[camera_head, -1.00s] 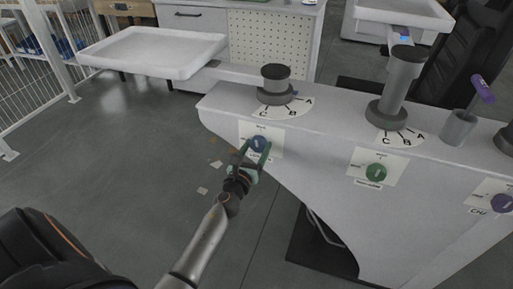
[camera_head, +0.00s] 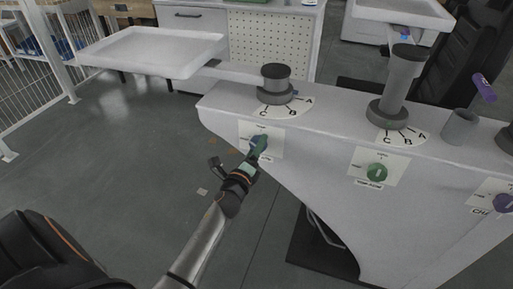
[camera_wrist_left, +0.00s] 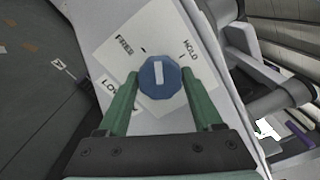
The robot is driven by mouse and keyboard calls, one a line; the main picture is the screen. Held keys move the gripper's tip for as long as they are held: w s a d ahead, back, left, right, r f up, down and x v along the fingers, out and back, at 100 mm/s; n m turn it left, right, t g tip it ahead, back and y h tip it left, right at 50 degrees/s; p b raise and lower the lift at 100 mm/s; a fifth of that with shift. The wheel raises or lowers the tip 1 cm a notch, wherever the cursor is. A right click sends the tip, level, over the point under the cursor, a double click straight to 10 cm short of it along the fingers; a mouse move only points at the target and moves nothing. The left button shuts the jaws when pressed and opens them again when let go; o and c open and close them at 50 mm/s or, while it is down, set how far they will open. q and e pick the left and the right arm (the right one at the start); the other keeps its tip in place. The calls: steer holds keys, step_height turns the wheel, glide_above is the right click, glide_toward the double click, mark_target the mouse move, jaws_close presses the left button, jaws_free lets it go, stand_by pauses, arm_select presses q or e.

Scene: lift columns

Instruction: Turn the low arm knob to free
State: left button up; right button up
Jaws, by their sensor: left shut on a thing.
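The low arm knob (camera_wrist_left: 160,78) is blue and eight-sided, with a white bar mark. It sits on a white plate (camera_wrist_left: 118,47) lettered FREE and HOLD, on the side of the grey-white column body. In the left wrist view the bar points up the picture, between the FREE tick and the HOLD tick. The green fingers of my left gripper (camera_wrist_left: 160,82) are shut on the knob, one on each side. In the head view my left gripper (camera_head: 257,147) comes from below and hides much of the knob. The lower label is partly covered by a finger. My right gripper is not in view.
A green knob (camera_head: 376,172) and a purple knob (camera_head: 502,202) sit on plates further right. Above stand a short dark post (camera_head: 276,82) and a taller post (camera_head: 402,75) with lettered dials. A white tray (camera_head: 152,50) reaches out at the left. The floor below is open.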

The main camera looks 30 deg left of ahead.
arm_select(q)
steer(key=n, duration=0.6)
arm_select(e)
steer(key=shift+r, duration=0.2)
arm_select(q)
steer(key=shift+r, duration=0.1)
stand_by(0.4)
steer(key=o, duration=1.4)
steer(key=shift+c, duration=0.2)
steer(key=shift+s, duration=0.1)
